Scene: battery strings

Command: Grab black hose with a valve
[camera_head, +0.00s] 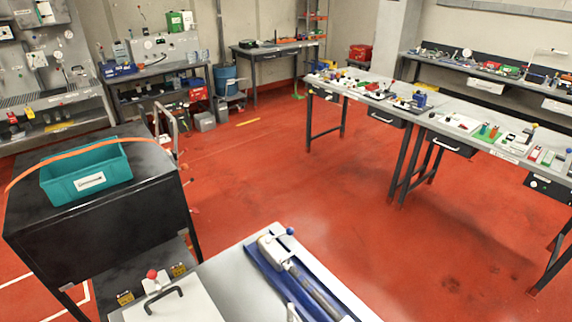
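I cannot make out a black hose with a valve in the head view. Items on the far benches are too small to tell apart. Neither of my grippers is in view.
A black cart (95,231) at the left carries a teal bin (88,176) with an orange strip across it. A near table (222,281) holds a blue tray (268,280) with a metal device. Cluttered benches (466,112) stand at the right. The red floor (260,170) between is clear.

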